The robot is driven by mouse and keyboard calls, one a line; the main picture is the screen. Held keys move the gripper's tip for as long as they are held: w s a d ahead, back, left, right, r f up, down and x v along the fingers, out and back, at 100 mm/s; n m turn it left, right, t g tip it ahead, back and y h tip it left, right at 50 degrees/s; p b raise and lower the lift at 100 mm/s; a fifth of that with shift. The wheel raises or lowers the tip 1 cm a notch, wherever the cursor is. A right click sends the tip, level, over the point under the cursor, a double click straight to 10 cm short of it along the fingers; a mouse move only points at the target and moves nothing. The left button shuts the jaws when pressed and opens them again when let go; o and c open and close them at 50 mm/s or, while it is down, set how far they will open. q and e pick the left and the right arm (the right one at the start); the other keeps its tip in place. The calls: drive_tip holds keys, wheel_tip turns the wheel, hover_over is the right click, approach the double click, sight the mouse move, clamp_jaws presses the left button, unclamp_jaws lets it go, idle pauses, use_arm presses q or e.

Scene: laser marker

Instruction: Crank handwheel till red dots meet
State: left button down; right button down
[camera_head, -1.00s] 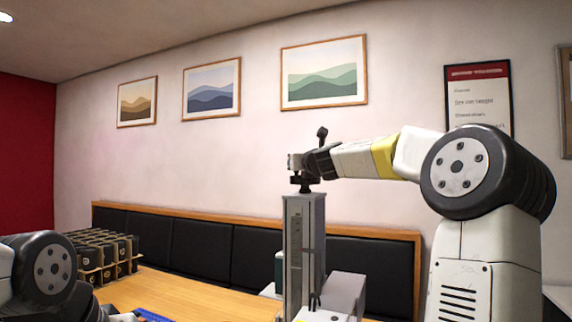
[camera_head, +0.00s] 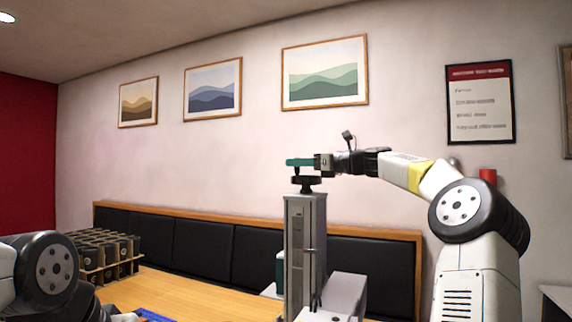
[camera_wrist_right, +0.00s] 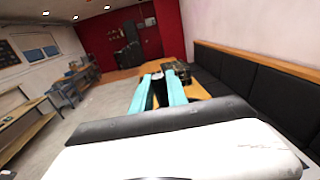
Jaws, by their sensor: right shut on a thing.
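The laser marker's grey column (camera_head: 305,245) stands on the table in the head view, with the dark handwheel (camera_head: 307,184) on its top. My right gripper (camera_head: 292,162) reaches in from the right, its teal fingers level at the handwheel's top. It is shut on the handwheel's crank handle, which the fingers mostly hide. In the right wrist view my gripper's teal fingers (camera_wrist_right: 159,80) run forward with a small dark part between them. The red dots cannot be made out. My left arm shows at the lower left; its gripper is out of view.
A rack of dark cups or cylinders (camera_head: 104,254) stands on the wooden table (camera_head: 190,292) at the left. A black padded bench (camera_head: 200,247) runs along the wall behind. A blue item (camera_head: 155,315) lies at the table's front. The air around the handwheel is clear.

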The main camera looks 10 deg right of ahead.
drive_tip(key=shift+s+n+g+y, duration=0.15)
drive_tip(key=shift+n+g+y, duration=0.4)
drive_tip(key=shift+g, duration=0.25)
drive_tip(key=shift+s+n+g+y, duration=0.15)
drive_tip(key=shift+n+g+y, duration=0.3)
drive_tip(key=shift+n+g, duration=0.3)
drive_tip(key=shift+s+d+n+g+y, duration=0.1)
drive_tip(key=shift+s+n+g+y, duration=0.15)
drive_tip(key=shift+n+g+y, duration=0.7)
drive_tip(key=shift+m+g+h, duration=0.25)
drive_tip(key=shift+g+h, duration=0.05)
drive_tip(key=shift+h, duration=0.15)
drive_tip(key=c, duration=1.3)
unclamp_jaws()
